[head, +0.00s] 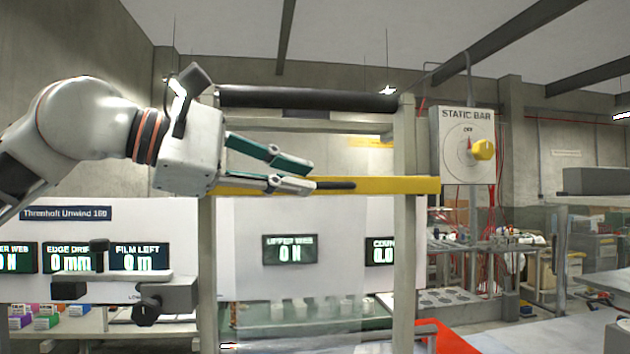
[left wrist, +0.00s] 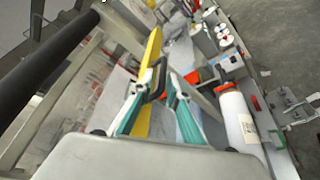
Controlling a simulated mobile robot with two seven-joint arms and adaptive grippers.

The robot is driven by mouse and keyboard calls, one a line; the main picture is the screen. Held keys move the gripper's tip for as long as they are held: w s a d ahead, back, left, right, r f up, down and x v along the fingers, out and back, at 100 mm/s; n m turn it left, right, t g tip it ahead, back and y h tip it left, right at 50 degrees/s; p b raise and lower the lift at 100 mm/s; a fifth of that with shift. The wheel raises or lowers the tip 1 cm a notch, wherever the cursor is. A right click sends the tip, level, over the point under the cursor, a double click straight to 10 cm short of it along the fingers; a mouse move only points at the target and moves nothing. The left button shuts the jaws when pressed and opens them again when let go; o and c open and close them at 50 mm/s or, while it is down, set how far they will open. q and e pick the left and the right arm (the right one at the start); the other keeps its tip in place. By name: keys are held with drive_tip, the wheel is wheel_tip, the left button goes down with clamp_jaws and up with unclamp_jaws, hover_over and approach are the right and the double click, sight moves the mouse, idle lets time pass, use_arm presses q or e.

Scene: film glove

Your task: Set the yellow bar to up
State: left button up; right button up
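The yellow bar (head: 400,185) runs level across the grey frame in the head view, with a dark grip (head: 338,185) on its front. It also shows as a yellow strip in the left wrist view (left wrist: 152,48), with the dark grip (left wrist: 158,79) beside it. My left gripper (head: 312,178) comes in from the left in front of the bar. Its two teal-padded fingers are apart, with their tips near the grip's left end. In the left wrist view the grip shows between the fingertips; I cannot tell whether they touch it. My right gripper is out of view.
A black roller (head: 310,99) spans the frame above the bar. A grey upright (head: 404,250) stands at its right. The static bar box (head: 462,125) with a yellow knob (head: 484,150) is further right. A grey bracket with black knobs (head: 180,297) is low on the left.

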use_arm(q)
drive_tip(key=v, duration=0.7)
drive_tip(key=shift+s+a+r, duration=0.15)
drive_tip(key=shift+s+a, duration=0.1)
drive_tip(key=shift+a, duration=0.05)
